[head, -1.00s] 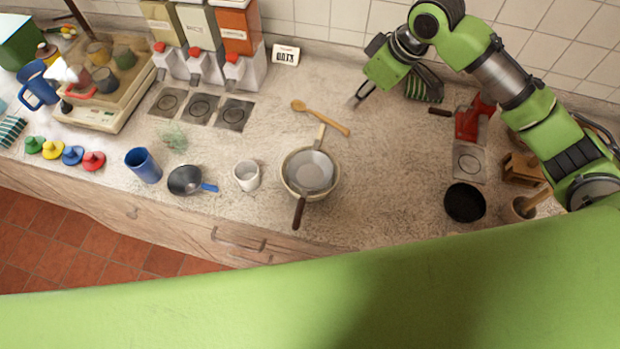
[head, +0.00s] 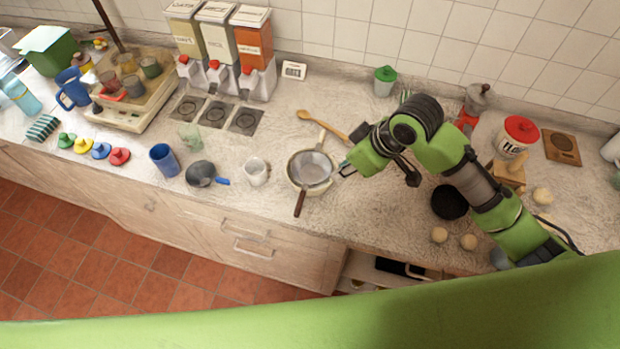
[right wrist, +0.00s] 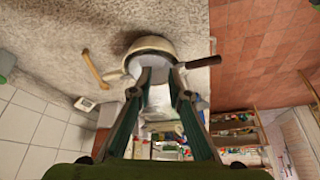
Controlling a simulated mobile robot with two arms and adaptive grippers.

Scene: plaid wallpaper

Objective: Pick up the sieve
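The sieve (head: 312,168), a round grey mesh, rests in a pale round bowl or pan (head: 292,175) on the counter. A dark brown handle (head: 300,204) sticks out toward the counter's front edge and a lighter handle (head: 322,138) toward the back; I cannot tell which belongs to the sieve. My right gripper (head: 345,170) is at the right rim of the bowl. In the right wrist view its two fingers (right wrist: 159,74) are apart, with the sieve (right wrist: 153,61) and bowl (right wrist: 150,43) just beyond their tips. My left gripper is not in view.
A wooden spoon (head: 325,125) lies behind the bowl. A white cup (head: 256,171) and a dark ladle-like pan with blue handle (head: 201,174) stand to the left. A black pan (head: 449,202) and several pale balls lie right, near my arm.

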